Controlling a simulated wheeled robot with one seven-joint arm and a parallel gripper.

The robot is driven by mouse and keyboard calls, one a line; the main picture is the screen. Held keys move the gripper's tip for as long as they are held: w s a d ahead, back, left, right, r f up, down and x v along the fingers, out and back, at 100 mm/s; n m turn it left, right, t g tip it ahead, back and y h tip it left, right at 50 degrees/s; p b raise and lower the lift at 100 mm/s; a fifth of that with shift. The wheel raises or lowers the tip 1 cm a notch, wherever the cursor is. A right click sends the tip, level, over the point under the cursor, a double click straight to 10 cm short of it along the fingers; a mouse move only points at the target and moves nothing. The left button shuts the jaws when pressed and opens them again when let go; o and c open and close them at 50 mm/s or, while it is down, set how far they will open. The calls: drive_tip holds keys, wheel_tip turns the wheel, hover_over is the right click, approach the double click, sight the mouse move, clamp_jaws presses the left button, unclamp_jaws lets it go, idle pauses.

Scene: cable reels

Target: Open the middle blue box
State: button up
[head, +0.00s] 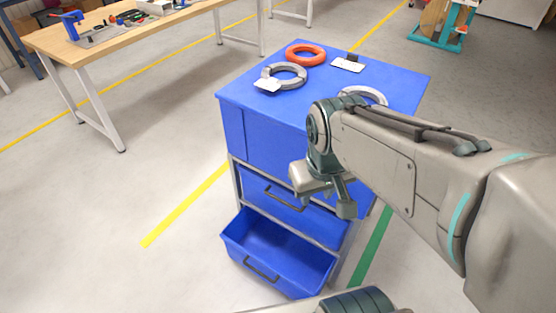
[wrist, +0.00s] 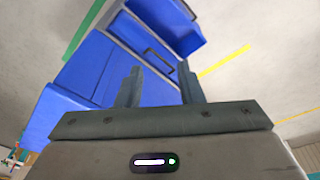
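The middle blue box (head: 262,187) is a drawer in the blue cabinet (head: 265,142), below its tall upper section. It looks shut, with a dark bar handle (head: 284,199) on its front; my arm covers its right part. My gripper (head: 325,195) is in front of the cabinet, to the right of that handle in the head view. In the wrist view my gripper (wrist: 160,82) is open and empty, its two fingers apart. The middle handle (wrist: 158,62) shows beyond the fingers, between them in the picture and apparently not touched.
The bottom blue box (head: 235,231) is pulled out and looks empty. Cable rings, one orange (head: 305,54) and one grey (head: 289,75), lie on the cabinet top with white cards. A wooden workbench (head: 128,38) stands at the back left. The floor left of the cabinet is clear.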

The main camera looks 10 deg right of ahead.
drive_tip(key=w+f+n+g+h+b, duration=0.5)
drive_tip(key=f+n+b, duration=0.5)
drive_tip(key=f, duration=0.5)
drive_tip(key=n+t+h+b, duration=1)
drive_tip(key=n+h+b, duration=0.65)
drive_tip(key=n, duration=1.15)
approach(282, 200)
drive_tip(key=w+d+r+y+b, duration=0.1)
drive_tip(key=d+b, duration=0.1)
drive_tip(key=d, duration=0.1)
drive_tip(key=d+r+y+b, duration=0.1)
drive_tip(key=d+b, duration=0.1)
drive_tip(key=d, duration=0.1)
drive_tip(key=w+d+r+y+b, duration=0.1)
drive_tip(key=d+b, duration=0.1)
drive_tip(key=shift+w+d+r, duration=0.25)
drive_tip(key=shift+w+d, duration=0.1)
drive_tip(key=shift+d, duration=0.05)
clamp_jaws()
